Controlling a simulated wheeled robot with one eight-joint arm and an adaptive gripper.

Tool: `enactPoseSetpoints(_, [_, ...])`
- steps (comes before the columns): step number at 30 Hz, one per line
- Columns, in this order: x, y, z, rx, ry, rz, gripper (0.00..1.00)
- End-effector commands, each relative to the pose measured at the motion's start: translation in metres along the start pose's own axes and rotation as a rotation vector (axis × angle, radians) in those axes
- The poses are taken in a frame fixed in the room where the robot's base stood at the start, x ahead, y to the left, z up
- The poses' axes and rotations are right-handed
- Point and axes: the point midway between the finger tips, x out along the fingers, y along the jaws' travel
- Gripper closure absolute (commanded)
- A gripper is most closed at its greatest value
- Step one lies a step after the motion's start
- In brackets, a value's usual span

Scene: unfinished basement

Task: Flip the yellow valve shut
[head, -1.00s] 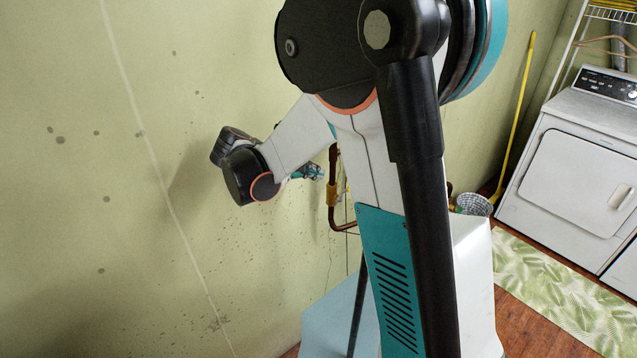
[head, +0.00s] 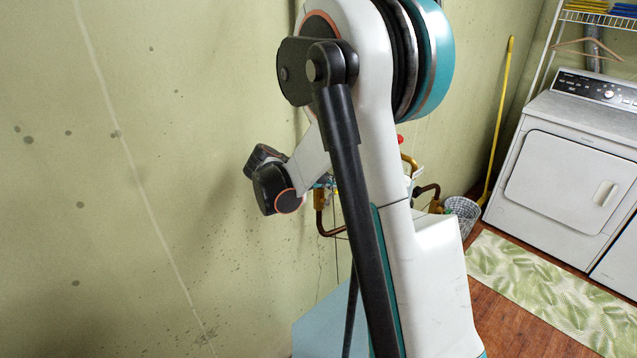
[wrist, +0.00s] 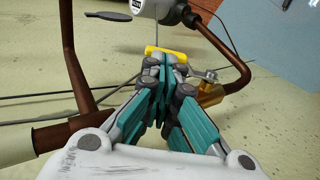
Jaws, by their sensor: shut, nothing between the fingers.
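The yellow valve handle (wrist: 172,53) shows in the wrist view as a short bar just beyond my fingertips. It sits by a brass-coloured fitting (wrist: 210,93) on a brown copper pipe, with a metal piece beside it. My gripper (wrist: 165,66) is shut and empty, its teal fingers together, with the tips right at the handle. I cannot tell whether they touch it. In the head view my gripper (head: 326,181) is mostly hidden behind my arm, near the copper pipe (head: 320,222) on the wall. The handle is not clear there.
Copper pipe (wrist: 238,72) bends around the right of my gripper, and another runs down the left. A white round fitting (wrist: 152,8) is above. A wastebasket (head: 462,214), a yellow pole (head: 497,120), a dryer (head: 565,165) and a leaf-patterned rug (head: 545,292) are to the right.

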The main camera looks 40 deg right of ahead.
Motion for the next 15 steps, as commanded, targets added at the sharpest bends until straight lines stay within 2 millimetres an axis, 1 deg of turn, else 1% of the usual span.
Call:
enactPoseSetpoints(1, [0.0044, -0.0008, 0.0002, 0.0, -0.001, 0.0, 1.0])
enactPoseSetpoints(4, [0.0082, -0.0002, 0.0002, 0.0, -0.001, 0.0, 1.0])
enactPoseSetpoints(15, [0.0098, 0.0008, 0.0001, 0.0, 0.0, 0.0, 1.0])
